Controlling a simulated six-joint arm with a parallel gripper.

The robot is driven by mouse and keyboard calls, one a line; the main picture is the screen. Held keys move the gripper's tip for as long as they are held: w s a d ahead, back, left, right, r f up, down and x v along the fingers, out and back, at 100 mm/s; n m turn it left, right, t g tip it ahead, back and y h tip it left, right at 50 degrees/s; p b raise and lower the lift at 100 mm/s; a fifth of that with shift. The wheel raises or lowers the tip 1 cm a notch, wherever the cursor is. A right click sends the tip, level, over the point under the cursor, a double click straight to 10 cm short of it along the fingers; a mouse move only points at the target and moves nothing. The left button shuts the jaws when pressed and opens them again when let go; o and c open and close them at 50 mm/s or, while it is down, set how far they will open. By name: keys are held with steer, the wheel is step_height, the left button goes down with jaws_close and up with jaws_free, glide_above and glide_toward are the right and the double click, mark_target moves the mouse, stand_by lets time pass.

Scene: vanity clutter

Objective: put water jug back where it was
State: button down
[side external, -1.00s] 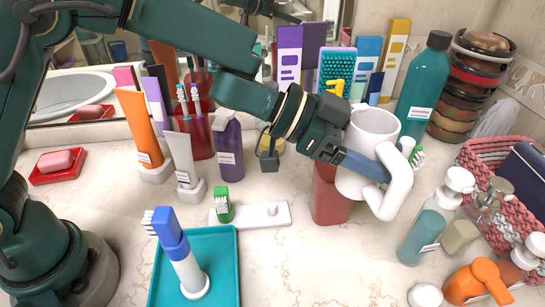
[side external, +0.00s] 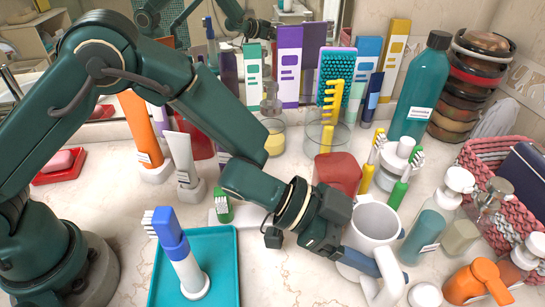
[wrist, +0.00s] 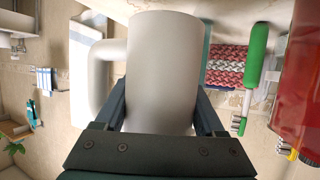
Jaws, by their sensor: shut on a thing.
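The white water jug (side external: 372,220) is at the lower right of the side view, with its opening showing and its white handle (side external: 388,284) toward the camera. My gripper (side external: 362,262) is shut on it from the left. The wrist view shows the jug (wrist: 165,70) between my two fingers, with its handle on the left. The jug is in front of the red cup (side external: 338,172). I cannot tell whether its base touches the counter.
A white holder with yellow and green toothbrushes (side external: 397,160) stands behind the jug. A teal bottle (side external: 428,225), a soap dispenser and an orange bottle (side external: 478,280) crowd its right. A teal tray (side external: 225,262) with a blue toothbrush lies left.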

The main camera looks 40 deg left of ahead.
steer(key=shift+f, duration=1.8)
jaws_free()
steer(key=shift+f, duration=0.15)
steer(key=v, duration=1.2)
steer(key=shift+r, duration=0.25)
steer(key=shift+w, duration=0.1)
